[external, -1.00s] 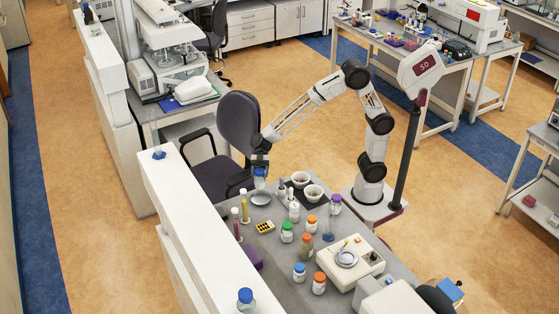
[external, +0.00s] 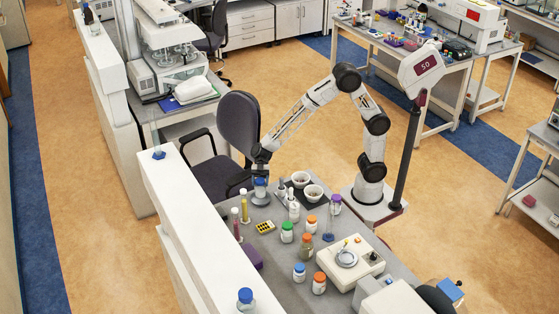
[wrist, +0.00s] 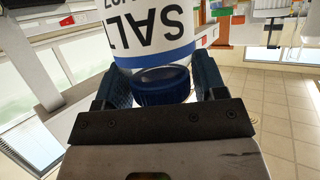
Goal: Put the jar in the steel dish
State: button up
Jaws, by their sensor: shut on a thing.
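The jar (external: 260,189), white with a blue cap, is upright under my gripper (external: 260,169). In the wrist view, the jar (wrist: 150,35) shows a "SALT" label upside down, with its blue cap between the two fingers of my gripper (wrist: 162,78). My gripper is shut on the jar at its cap end. The steel dish (external: 260,204) lies at the far end of the grey bench, directly below the jar. The jar's base overlaps the dish in the picture and hides part of it. I cannot tell whether the base touches the dish.
White bowls (external: 313,192) and white bottles (external: 294,211) stand right of the dish. A yellow rack (external: 265,227) and tubes (external: 236,224) are nearer. Several capped jars (external: 287,232) and a balance (external: 348,262) occupy the bench. A white ledge (external: 190,220) runs along the left.

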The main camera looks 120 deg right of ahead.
aim_at(260, 192)
jog(key=shift+f, duration=1.5)
jog(key=shift+f, duration=0.15)
jog(key=o, duration=1.1)
jog(key=shift+d+r, duration=0.1)
jog(key=shift+r, duration=0.1)
jog(key=shift+v, duration=5.95)
